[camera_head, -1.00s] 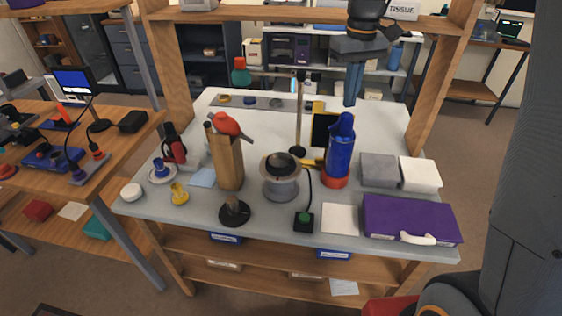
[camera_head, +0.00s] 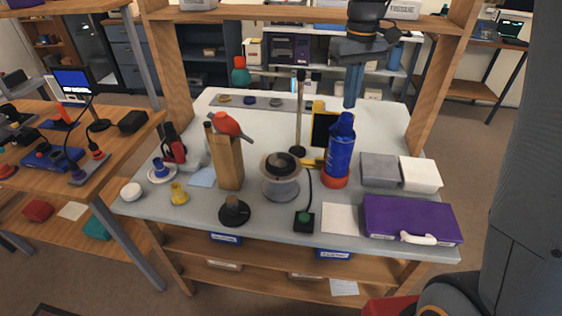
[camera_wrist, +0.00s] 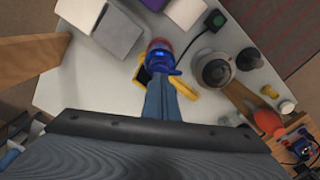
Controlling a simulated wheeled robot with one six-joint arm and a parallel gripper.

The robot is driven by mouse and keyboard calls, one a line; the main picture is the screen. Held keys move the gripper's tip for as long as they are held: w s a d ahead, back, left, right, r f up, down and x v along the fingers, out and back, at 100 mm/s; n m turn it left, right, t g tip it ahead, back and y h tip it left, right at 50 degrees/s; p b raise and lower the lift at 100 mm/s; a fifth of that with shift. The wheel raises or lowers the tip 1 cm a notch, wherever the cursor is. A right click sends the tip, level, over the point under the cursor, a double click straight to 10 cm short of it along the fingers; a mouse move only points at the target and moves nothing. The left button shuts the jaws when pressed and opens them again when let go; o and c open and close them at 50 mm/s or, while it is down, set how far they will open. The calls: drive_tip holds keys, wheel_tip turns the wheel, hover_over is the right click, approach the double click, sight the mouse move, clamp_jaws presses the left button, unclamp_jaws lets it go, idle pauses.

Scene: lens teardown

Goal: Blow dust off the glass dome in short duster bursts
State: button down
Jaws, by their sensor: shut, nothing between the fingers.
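The blue can with a red base (camera_head: 339,158), which looks like the duster, stands upright on the grey bench; it also shows in the wrist view (camera_wrist: 160,57). A grey round stand (camera_head: 281,188) sits left of it, with a dark rounded piece (camera_head: 281,165) on top that may be the glass dome; dust on it is too small to tell. The stand also shows in the wrist view (camera_wrist: 213,68). My gripper (camera_head: 350,104) points down just above the can's top, its fingers together and empty; its fingers (camera_wrist: 160,82) show below the can in the wrist view.
A wooden block with red-handled pliers (camera_head: 229,162) stands left of the stand. A thin upright post (camera_head: 299,120) rises behind it. A green button box (camera_head: 304,221), grey block (camera_head: 379,170), white block (camera_head: 420,175) and purple case (camera_head: 410,218) sit nearby. The back of the bench is mostly clear.

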drive_tip(key=shift+f+b, duration=0.3)
drive_tip(key=shift+f, duration=0.95)
idle(0.4)
drive_tip(key=shift+r, duration=0.1)
wheel_tip(320, 180, up, 3)
drive_tip(key=p, duration=0.3)
drive_tip(key=shift+f, duration=0.25)
idle(3.0)
drive_tip(key=shift+f+b, duration=0.45)
drive_tip(key=shift+f, duration=0.9)
idle(0.4)
